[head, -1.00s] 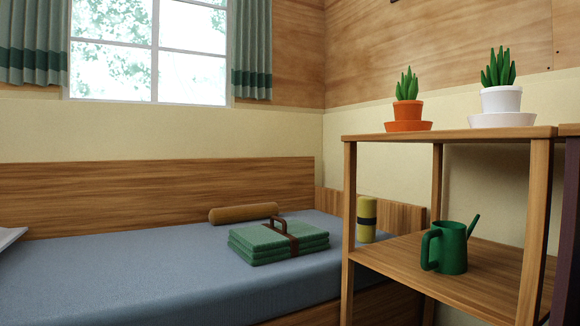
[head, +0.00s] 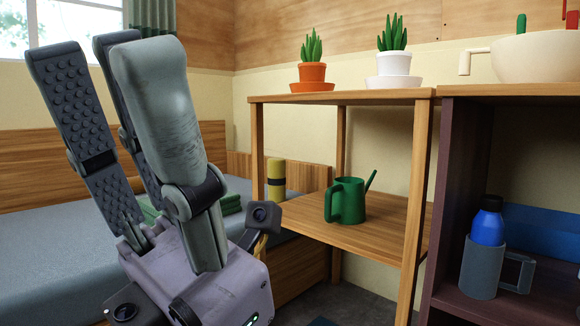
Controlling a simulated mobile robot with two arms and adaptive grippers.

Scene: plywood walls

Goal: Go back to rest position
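My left gripper (head: 98,62) is raised upright at the left of the head view, large and close to the camera. Its thick grey fingers, one with a studded pad, stand apart with nothing between them. It is to the left of the wooden shelf (head: 340,97) and in front of the bed (head: 35,265), hiding part of the bed. My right gripper is not in view.
On the shelf stand a green watering can (head: 347,202) and two potted plants, orange (head: 312,74) and white (head: 393,67). A dark cabinet (head: 459,190) at right holds a blue bottle (head: 488,222) in a grey mug (head: 480,270); a cream bowl (head: 535,55) tops it.

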